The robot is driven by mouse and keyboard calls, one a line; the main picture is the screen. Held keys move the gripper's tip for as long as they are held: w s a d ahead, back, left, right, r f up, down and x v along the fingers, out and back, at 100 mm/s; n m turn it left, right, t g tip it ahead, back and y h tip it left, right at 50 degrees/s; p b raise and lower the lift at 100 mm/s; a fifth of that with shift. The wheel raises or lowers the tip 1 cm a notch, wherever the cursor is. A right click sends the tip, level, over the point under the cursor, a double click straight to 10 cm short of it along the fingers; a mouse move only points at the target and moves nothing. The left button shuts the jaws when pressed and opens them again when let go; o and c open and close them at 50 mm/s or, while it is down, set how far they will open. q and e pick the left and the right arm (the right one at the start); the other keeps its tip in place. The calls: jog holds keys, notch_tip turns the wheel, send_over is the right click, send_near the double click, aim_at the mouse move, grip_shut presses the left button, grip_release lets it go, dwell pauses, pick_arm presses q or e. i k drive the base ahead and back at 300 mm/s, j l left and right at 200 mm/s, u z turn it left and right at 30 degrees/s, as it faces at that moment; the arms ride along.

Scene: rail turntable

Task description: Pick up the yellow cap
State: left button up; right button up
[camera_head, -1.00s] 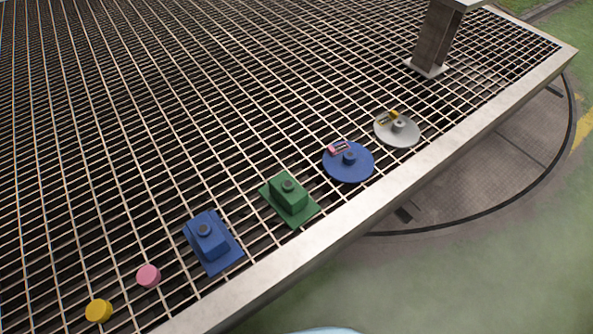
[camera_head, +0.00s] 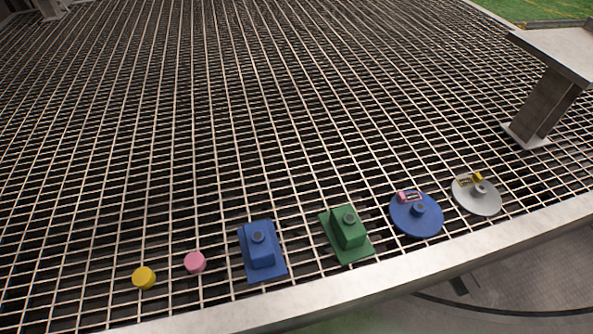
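The yellow cap (camera_head: 144,278) is a small round cylinder lying on the metal grating near its front edge, at the lower left of the head view. A pink cap (camera_head: 195,262) of similar shape lies just to its right, apart from it. Neither of my grippers shows in the head view.
To the right along the front edge stand a blue block on a square base (camera_head: 262,252), a green one (camera_head: 346,234), a blue disc (camera_head: 417,215) and a grey disc (camera_head: 477,195). A metal post (camera_head: 545,105) rises at right. The grating (camera_head: 200,130) behind is clear.

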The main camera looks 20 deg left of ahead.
aim_at(143, 277)
jog(key=u, duration=2)
jog(key=i+j+z, duration=0.15)
jog(key=j, duration=0.2)
jog(key=j+z, duration=0.15)
jog(key=j, duration=0.25)
jog(key=i, duration=0.05)
